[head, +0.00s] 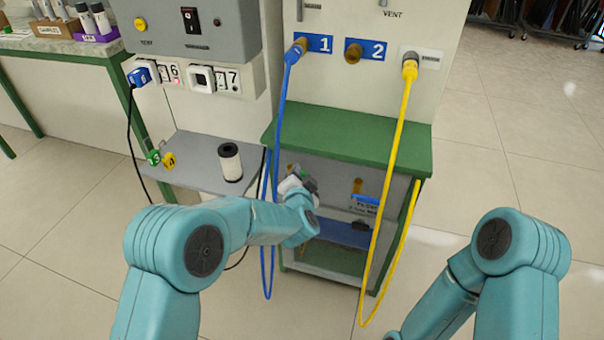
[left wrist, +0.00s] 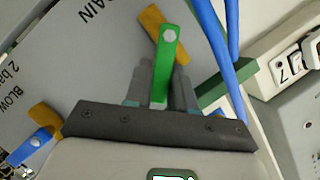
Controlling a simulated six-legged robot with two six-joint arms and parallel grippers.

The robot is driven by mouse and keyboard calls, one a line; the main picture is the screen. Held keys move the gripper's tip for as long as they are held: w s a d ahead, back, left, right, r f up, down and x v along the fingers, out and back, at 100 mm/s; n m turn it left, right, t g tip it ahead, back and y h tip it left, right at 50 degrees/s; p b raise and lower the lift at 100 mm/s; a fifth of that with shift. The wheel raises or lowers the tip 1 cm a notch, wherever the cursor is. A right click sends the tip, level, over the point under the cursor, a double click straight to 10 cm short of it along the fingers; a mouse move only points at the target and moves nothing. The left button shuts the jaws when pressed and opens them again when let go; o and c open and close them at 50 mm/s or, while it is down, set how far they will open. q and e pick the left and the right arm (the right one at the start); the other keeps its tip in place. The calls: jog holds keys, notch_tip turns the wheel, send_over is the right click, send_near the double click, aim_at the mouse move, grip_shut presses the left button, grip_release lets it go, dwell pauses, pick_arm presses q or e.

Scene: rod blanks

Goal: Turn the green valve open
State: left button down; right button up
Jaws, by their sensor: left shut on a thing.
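The green valve has a flat green handle (left wrist: 167,60) with a round pivot near its top, on a brass body (left wrist: 152,22) on a grey panel. In the left wrist view the handle lies at a slant to the brass body. My left gripper (left wrist: 160,92) is shut on the lower end of the green handle, one finger on each side. In the head view my left gripper (head: 299,182) is inside the open front of the green-topped bench and mostly hides the valve. My right gripper is out of view; only its arm shows at lower right.
A blue hose (head: 275,180) hangs close beside my left arm, and a yellow hose (head: 388,190) hangs to the right. The green bench top (head: 350,140) is above the gripper. A blue-handled valve (left wrist: 36,142) is at lower left in the wrist view. A white cylinder (head: 230,163) stands on the grey shelf.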

pick_arm(q)
jog(key=shift+w+a+r+n+g+h, duration=0.15)
jog(key=shift+a+n+h, duration=0.15)
jog(key=shift+n, duration=0.2)
jog(key=shift+a+r+n+g+h, duration=0.2)
jog(key=shift+n+h, duration=0.1)
jog(key=shift+n, duration=0.2)
jog(key=shift+a+n+g+h+b, duration=0.25)
jog(key=shift+n+h+b, duration=0.15)
jog(key=shift+n, duration=0.2)
jog(key=n+b, duration=0.1)
jog(key=a+n+h+b, duration=0.1)
jog(key=b, duration=0.1)
jog(key=shift+w, duration=0.25)
jog(key=shift+a+r+n+g+h+b, duration=0.25)
jog(key=shift+n+g+h+b, duration=0.2)
jog(key=shift+b, duration=0.6)
jog(key=c, duration=1)
grip_release()
jog(key=shift+w, duration=0.1)
jog(key=shift+c, duration=0.2)
